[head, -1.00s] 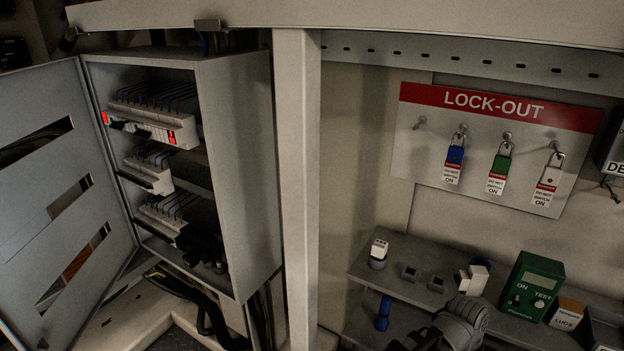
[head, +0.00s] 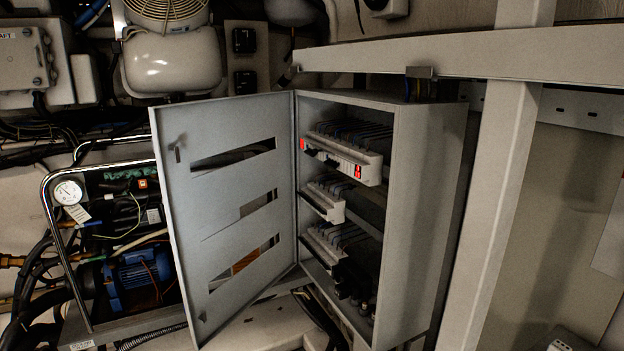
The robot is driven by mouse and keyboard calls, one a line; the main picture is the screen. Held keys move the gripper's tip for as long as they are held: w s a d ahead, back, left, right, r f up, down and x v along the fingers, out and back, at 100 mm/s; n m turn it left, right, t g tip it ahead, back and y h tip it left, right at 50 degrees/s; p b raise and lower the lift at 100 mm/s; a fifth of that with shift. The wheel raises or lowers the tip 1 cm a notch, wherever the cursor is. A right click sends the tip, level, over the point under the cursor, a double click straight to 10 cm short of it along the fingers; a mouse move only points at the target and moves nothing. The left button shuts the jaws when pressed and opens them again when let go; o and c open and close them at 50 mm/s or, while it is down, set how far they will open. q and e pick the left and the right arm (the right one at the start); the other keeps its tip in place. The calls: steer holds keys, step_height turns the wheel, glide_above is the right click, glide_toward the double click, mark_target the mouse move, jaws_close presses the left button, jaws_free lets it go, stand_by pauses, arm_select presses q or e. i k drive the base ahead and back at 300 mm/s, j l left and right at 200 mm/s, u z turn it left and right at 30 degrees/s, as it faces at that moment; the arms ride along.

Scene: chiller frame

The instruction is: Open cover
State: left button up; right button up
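The grey electrical cabinet (head: 428,215) stands right of the middle in the head view. Its cover, a grey door panel (head: 215,225) with several slots, stands swung open to the left on the cabinet's left edge. A small handle (head: 179,150) shows near the door's upper left edge. Inside the cabinet are three rows of breakers, the top row (head: 345,158) with red lights. Neither of my grippers is in view.
A light frame post (head: 500,190) and a horizontal beam (head: 450,55) stand beside and above the cabinet. To the left are a blue pump (head: 135,275), a pressure gauge (head: 68,192) and a tube frame (head: 47,200). A white tank (head: 172,60) is behind.

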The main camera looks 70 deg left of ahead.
mark_target(342, 177)
steer(key=u, duration=1.8)
steer(key=i+l+u, duration=0.15)
steer(key=i+u, duration=0.25)
